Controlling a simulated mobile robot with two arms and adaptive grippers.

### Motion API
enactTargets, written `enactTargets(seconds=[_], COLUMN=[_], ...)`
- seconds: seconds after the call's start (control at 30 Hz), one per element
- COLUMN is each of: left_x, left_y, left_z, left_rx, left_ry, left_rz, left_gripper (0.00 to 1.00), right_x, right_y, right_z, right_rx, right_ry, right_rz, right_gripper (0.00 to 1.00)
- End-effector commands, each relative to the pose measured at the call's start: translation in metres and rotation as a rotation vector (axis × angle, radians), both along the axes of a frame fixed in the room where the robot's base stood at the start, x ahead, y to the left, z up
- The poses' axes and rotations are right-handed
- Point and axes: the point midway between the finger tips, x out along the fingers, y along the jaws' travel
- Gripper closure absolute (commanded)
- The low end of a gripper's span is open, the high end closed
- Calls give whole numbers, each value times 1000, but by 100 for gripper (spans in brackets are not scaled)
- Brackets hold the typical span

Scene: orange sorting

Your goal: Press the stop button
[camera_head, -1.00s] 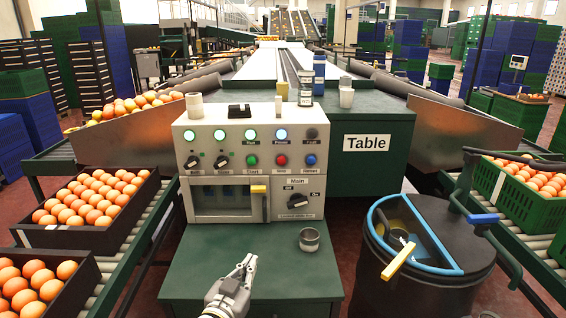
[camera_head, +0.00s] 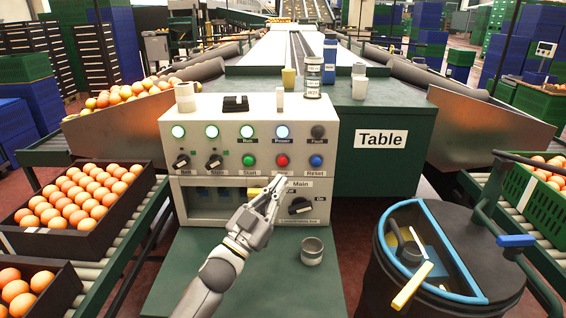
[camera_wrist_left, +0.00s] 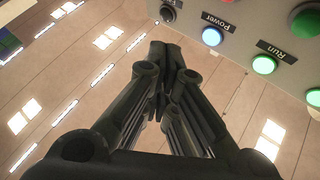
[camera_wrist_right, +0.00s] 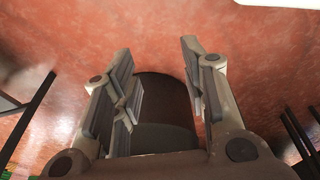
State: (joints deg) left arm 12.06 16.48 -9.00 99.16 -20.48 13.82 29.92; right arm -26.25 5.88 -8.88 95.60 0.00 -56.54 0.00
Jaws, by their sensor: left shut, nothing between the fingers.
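The red stop button (camera_head: 282,160) sits on the white control panel (camera_head: 222,108), between the green start button (camera_head: 249,160) and the blue reset button (camera_head: 316,160). My left gripper (camera_head: 279,184) is shut and empty, with its fingertips just below the red button and partly over its label. Whether the tips touch the panel cannot be told.
A main switch knob (camera_head: 301,206) and a small metal cup (camera_head: 312,251) are right of my left arm. Jars and cups stand on and behind the panel. A black bin (camera_head: 500,260) with a blue rim stands at the right; egg trays (camera_head: 90,235) are at the left.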

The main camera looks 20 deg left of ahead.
Motion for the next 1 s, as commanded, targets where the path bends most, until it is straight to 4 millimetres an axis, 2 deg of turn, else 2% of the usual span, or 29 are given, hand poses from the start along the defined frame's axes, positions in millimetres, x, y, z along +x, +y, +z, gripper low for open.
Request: enactTargets(seconds=[0.17,0.27,0.63,1.0], left_x=[4,10,38,67], left_y=[1,3,11,19], left_z=[-1,-1,-2,-2], left_rx=[1,0,2,1], left_ry=[0,0,-1,1], left_rz=[0,1,1,2], left_gripper=[100,100,100,100], right_x=[3,7,19,18], right_y=[1,1,2,0], right_z=[5,14,67,120], right_rx=[1,2,3,4], right_ry=[-6,-13,-42,-68], right_rz=[-1,-2,-7,-12], right_gripper=[60,60,60,60])
